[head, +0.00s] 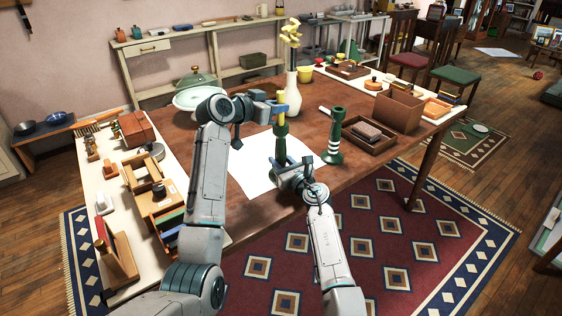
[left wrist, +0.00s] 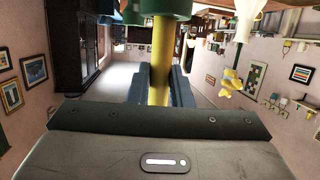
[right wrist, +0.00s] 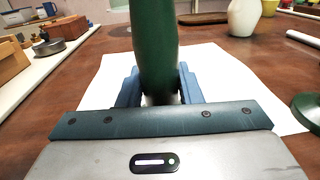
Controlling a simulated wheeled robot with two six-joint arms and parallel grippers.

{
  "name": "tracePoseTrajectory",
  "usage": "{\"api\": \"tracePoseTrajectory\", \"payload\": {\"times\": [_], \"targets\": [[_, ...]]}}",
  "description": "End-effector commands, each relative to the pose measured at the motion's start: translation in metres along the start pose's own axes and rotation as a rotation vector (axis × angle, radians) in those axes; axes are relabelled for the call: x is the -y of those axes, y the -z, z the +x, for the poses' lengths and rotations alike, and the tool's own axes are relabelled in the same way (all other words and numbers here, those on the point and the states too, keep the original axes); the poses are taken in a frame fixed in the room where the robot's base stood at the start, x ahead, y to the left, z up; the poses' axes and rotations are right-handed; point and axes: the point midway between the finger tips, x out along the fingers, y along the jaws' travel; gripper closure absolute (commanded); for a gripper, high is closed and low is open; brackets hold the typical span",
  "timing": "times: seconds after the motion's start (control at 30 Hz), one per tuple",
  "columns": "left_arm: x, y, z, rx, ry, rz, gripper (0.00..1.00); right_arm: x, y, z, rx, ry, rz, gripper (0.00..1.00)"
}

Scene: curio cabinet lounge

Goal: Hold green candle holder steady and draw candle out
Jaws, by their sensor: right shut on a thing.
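The green candle holder (head: 281,147) stands upright on a white sheet on the table. A yellow candle (head: 281,119) rises from its top. My right gripper (head: 287,172) is shut on the holder's lower part; the right wrist view shows the green body (right wrist: 156,45) between its blue fingers. My left gripper (head: 281,106) is around the candle above the holder. In the left wrist view the candle (left wrist: 161,60) passes between its fingers, which look open, and the holder's green rim (left wrist: 165,8) is at the top. The candle's lower end is hidden in the holder.
A second green candlestick with white bands (head: 335,135) stands close on the right. A cream vase (head: 292,95) with yellow flowers is behind. A glass-domed dish (head: 195,92) stands back left. Brown trays and boxes (head: 398,108) are at the right.

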Motion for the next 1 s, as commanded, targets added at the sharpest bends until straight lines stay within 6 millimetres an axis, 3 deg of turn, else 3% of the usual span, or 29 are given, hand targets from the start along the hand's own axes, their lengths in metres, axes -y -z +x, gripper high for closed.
{"api": "tracePoseTrajectory", "payload": {"times": [1.0], "targets": [[0.0, 0.013, -0.004, -0.001, 0.001, 0.0, 1.0, 0.0, 0.001, 0.0, -0.001, 0.0, 0.0, 1.0]]}}
